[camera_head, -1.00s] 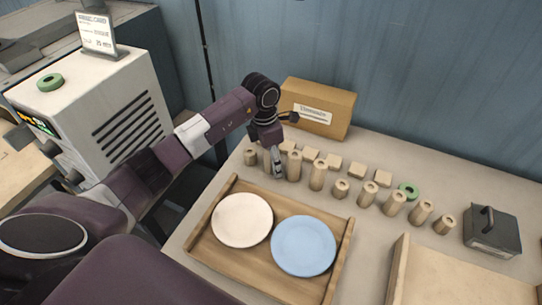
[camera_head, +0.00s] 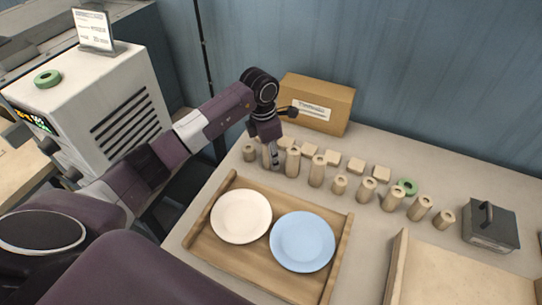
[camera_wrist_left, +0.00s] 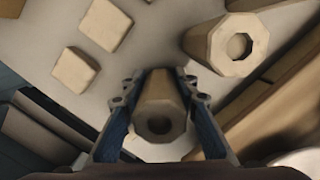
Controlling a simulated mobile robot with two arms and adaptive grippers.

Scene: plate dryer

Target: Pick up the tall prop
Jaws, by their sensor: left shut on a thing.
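My left gripper (camera_head: 270,160) is at the left part of a row of wooden props, behind the tray. In the left wrist view the left gripper (camera_wrist_left: 162,100) is shut on a wooden prop (camera_wrist_left: 160,115), with one finger on each side of it and the holed end facing the camera. In the head view this held prop (camera_head: 266,153) is largely hidden by the fingers. A neighbouring tall prop (camera_head: 292,162) stands just to its right; a prop also shows at upper right in the left wrist view (camera_wrist_left: 228,42). My right gripper is not in view.
A short prop (camera_head: 249,153) stands to the left, and several more stand to the right. A wooden tray (camera_head: 225,256) in front holds a white plate (camera_head: 241,216) and a blue plate (camera_head: 303,241). A cardboard box (camera_head: 335,98) is behind. Small blocks (camera_head: 333,158) lie behind the row.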

